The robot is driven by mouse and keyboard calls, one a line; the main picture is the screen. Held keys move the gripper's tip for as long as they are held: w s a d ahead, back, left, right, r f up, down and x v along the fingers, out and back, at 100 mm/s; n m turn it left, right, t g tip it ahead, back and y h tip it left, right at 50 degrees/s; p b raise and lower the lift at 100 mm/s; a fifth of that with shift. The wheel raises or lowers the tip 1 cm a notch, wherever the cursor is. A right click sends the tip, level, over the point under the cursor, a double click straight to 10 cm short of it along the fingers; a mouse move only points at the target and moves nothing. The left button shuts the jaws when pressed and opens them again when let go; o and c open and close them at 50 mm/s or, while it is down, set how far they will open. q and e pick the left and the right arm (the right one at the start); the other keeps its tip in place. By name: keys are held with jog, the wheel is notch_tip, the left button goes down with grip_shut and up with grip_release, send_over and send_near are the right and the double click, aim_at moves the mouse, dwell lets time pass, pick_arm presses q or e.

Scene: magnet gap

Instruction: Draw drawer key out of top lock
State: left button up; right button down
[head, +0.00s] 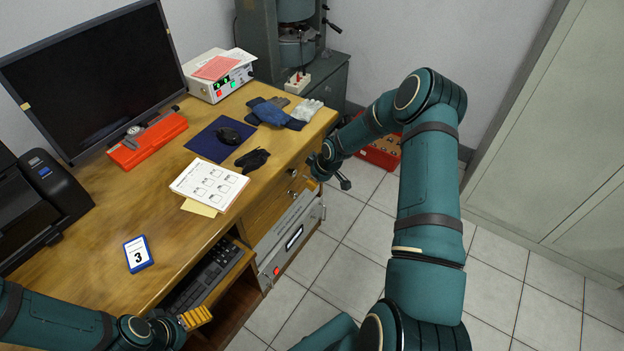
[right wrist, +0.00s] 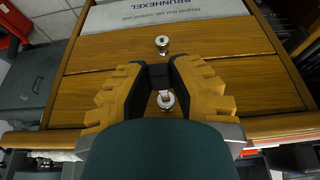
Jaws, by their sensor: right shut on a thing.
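The wooden drawer fronts at the desk's right side carry two round silver locks. In the right wrist view the desk edge is at the bottom, so the top lock (right wrist: 167,103) is the lower one in the picture. The other lock (right wrist: 162,43) is apart from the fingers. My right gripper (right wrist: 164,80) has its black fingertips closed on the small drawer key (right wrist: 165,94), at the top lock. How deep the key sits is hidden. The right gripper also shows in the head view (head: 312,186), beside the drawers. My left gripper (head: 196,317) is over the keyboard area; its jaw gap is unclear.
A grey Brunhexel unit (head: 290,237) sits below the drawers. The keyboard (head: 203,275) lies on a pulled-out tray. The desk holds a monitor (head: 95,75), papers (head: 209,183), gloves and a mouse. A red case (head: 380,153) stands on the floor. The tiled floor at right is clear.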

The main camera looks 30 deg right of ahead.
jog(key=shift+s+d+r+p, duration=0.2)
jog(key=shift+s+r+p, duration=0.15)
jog(key=shift+s+r, duration=0.15)
jog(key=shift+s+d+r+p, duration=0.2)
jog(key=shift+s+r+p, duration=0.15)
jog(key=shift+s, duration=0.2)
